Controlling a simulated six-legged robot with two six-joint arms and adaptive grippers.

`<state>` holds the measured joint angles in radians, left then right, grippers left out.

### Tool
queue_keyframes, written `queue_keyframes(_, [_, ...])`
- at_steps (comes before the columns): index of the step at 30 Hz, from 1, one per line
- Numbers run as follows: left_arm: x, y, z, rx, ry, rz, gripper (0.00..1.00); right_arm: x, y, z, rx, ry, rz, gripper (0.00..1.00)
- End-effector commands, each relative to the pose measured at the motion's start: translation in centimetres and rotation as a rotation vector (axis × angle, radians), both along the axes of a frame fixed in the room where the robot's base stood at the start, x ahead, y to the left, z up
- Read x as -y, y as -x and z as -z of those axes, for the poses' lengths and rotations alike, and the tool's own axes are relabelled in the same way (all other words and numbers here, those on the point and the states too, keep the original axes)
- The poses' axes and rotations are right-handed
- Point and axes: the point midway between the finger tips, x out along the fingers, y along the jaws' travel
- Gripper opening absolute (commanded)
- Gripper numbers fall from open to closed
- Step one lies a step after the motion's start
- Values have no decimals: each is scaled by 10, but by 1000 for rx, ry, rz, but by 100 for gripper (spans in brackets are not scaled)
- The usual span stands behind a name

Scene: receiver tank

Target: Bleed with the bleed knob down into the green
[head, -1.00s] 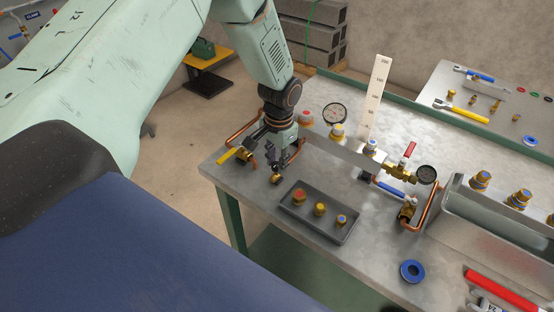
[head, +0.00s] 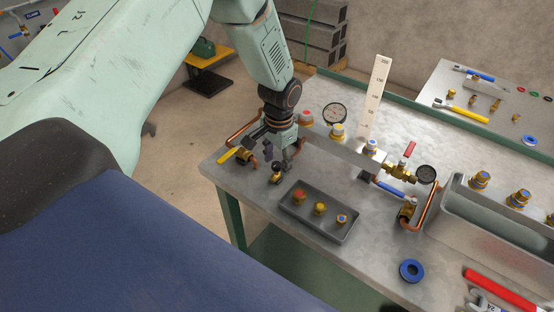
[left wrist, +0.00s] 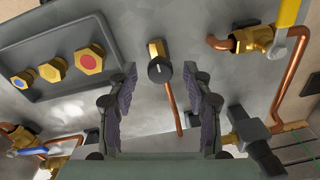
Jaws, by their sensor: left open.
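The bleed knob (left wrist: 159,68) is a black cap with a pale mark on a brass stem. In the left wrist view it sits between the open fingertips of my left gripper (left wrist: 160,76), with room on both sides and no contact that I can see. In the head view the knob (head: 276,169) stands near the bench's front left corner, just below the left gripper (head: 279,160). A round dial gauge (head: 335,113) faces up behind the gripper; its green zone is too small to make out. My right gripper is not in view.
A grey tray (head: 337,233) with several brass fittings lies close to the knob. A yellow-handled valve (head: 228,155) and copper pipes (head: 243,128) flank the gripper.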

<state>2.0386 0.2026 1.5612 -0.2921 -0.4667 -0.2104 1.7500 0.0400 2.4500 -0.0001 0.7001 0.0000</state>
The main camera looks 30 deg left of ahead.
Motion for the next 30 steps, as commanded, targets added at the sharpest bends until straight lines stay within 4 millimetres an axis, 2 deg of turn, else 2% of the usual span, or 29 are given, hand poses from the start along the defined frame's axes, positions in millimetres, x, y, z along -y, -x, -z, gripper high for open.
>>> queue_keyframes(4, [0, -1, -5, 2, 1, 0, 50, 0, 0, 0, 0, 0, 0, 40])
queue_keyframes(7, [1, -2, -18, 5, 0, 0, 50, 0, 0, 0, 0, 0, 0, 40])
queue_keyframes(15, [3, -1, -73, 5, 0, 1, 50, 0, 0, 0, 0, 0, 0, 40])
queue_keyframes(21, [4, 0, -105, 3, 0, 0, 50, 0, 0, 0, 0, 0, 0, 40])
queue_keyframes(25, [5, 1, -116, 2, 1, 0, 50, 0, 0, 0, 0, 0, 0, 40])
queue_keyframes(30, [5, 2, -120, -1, 0, 0, 50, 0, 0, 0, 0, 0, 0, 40])
